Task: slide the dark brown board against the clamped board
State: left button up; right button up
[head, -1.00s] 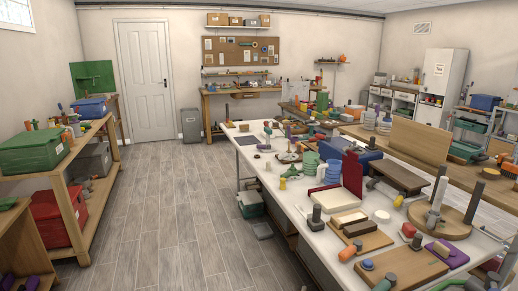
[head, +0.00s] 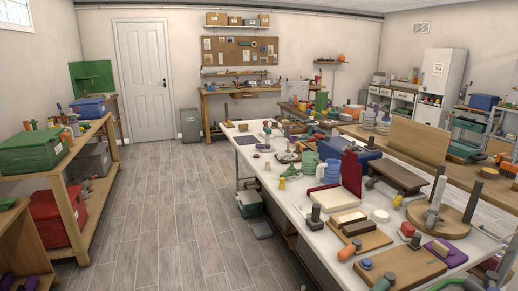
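A small dark brown board (head: 360,228) lies on a tan wooden base board (head: 372,242) on the white bench. A pale cream board (head: 347,218) lies just behind it, close alongside; I cannot tell whether the two touch. A dark upright clamp-like tool (head: 316,215) stands at the left end of the cream board. It may be the clamp on that board, but the view is too small to be sure. An orange-ended tool (head: 348,252) lies at the front left of the base board. Neither of my grippers is in view.
The white bench (head: 290,202) is crowded. A red panel (head: 352,174) stands behind the boards, and a wider dark board (head: 398,176) lies farther back. A round wooden piece with posts (head: 455,222) and a purple pad (head: 447,256) are to the right. Grey floor (head: 190,215) is clear at left.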

aim_at(350, 231)
jog(key=i+j, duration=0.1)
jog(key=i, duration=0.35)
jog(key=i+z, duration=0.1)
jog(key=i, duration=0.4)
